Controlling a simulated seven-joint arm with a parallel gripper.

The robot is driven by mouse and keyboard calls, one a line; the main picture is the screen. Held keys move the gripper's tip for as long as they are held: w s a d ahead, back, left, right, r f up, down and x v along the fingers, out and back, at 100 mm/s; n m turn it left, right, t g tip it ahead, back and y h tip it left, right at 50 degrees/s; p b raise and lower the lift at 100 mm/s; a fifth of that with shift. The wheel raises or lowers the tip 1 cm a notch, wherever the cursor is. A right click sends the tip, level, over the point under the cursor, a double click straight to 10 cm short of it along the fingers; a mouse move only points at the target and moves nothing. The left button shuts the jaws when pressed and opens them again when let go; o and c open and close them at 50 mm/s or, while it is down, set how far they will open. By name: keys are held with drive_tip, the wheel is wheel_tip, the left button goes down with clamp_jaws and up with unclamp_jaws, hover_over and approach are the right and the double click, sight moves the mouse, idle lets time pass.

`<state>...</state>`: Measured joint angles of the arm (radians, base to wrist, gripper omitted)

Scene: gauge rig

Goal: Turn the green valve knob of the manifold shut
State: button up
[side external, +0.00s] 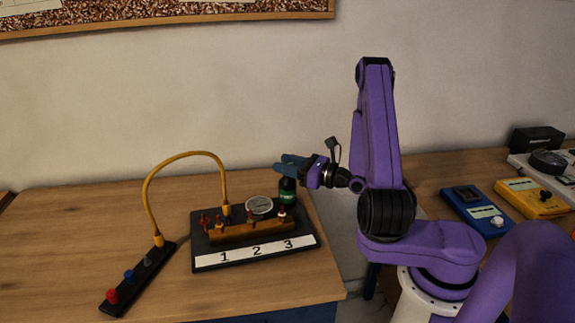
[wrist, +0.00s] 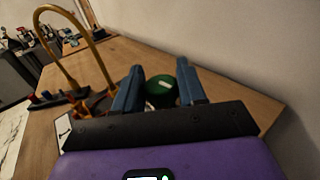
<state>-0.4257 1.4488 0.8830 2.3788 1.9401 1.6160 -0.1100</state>
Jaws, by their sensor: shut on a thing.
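The manifold is a brass bar (side external: 252,229) on a black base (side external: 206,247) with a white strip marked 1, 2, 3, on the wooden table. The green valve knob (side external: 288,192) stands at its back right corner. My gripper (side external: 291,163) comes in from the right, its blue-grey fingers at the knob's top. In the wrist view the knob (wrist: 160,92), with a pale mark on top, sits between the two fingers (wrist: 160,78), which are shut on it. The side view does not show the finger contact clearly.
A round gauge (side external: 259,205) lies just left of the knob. A yellow hose (side external: 187,154) arches from the manifold to a black strip (side external: 127,290) with red, blue and grey parts. Blue (side external: 466,206) and yellow (side external: 522,197) meters lie at right. The table's left is clear.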

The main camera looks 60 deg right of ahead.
drive_tip(key=shift+m+h, duration=0.5)
drive_tip(key=shift+h, duration=0.3)
drive_tip(key=o, duration=0.9)
drive_tip(key=shift+o, duration=0.2)
drive_tip(key=s+d, duration=0.1)
drive_tip(key=s, duration=1.6)
drive_tip(key=shift+s+d, duration=0.2)
drive_tip(key=shift+d, duration=0.1)
